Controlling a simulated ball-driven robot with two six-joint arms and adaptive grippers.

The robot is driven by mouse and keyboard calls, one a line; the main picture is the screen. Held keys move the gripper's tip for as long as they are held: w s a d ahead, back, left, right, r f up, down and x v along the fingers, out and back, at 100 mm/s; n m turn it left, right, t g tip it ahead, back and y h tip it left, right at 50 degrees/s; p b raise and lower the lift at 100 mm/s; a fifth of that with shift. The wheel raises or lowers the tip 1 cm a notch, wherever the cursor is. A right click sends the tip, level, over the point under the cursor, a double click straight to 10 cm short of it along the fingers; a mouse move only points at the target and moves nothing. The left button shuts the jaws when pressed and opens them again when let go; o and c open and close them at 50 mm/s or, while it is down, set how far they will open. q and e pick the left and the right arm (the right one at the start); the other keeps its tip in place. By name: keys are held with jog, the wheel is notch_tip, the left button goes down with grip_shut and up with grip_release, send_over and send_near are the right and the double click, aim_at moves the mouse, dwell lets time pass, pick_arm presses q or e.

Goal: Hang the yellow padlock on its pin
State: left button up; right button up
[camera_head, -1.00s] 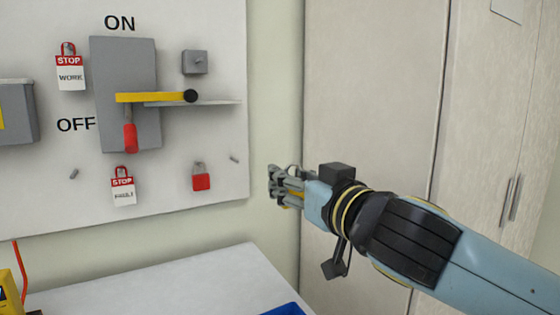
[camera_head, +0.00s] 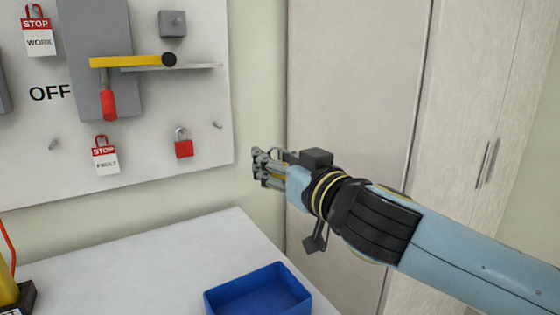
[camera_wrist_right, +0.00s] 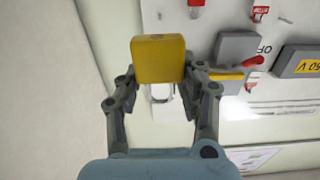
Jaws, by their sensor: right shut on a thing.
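In the head view my right gripper (camera_head: 258,168) is just right of the white panel's edge, and the fingers mostly hide the padlock. Two bare pins stick out of the panel: one at the lower right (camera_head: 217,124) and one at the lower left (camera_head: 53,144). The pictures do not tell which is the padlock's. The left gripper is not in view.
A red padlock (camera_head: 184,150) and STOP tags (camera_head: 105,158) hang on the white panel (camera_head: 190,95). A yellow-handled lever (camera_head: 125,61) and a grey block (camera_head: 172,24) project from it. Below, a blue tray (camera_head: 258,292) stands on the white table (camera_head: 140,265). A tall cabinet (camera_head: 350,80) is at right.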

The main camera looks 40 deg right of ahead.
jog(key=shift+p+x, duration=0.85)
jog(key=shift+x, duration=3.3)
jog(key=p, duration=0.1)
send_near(214, 126)
jog(key=shift+w, duration=0.65)
jog(key=shift+d+x, duration=0.1)
jog(key=shift+x, duration=1.3)
jog(key=shift+d+x, duration=0.15)
jog(key=shift+x, duration=1.3)
jog(key=shift+s+a, duration=0.1)
jog(key=shift+s, duration=0.2)
jog(key=p+v, duration=0.1)
jog(key=v, duration=0.7)
jog(key=shift+s, duration=0.2)
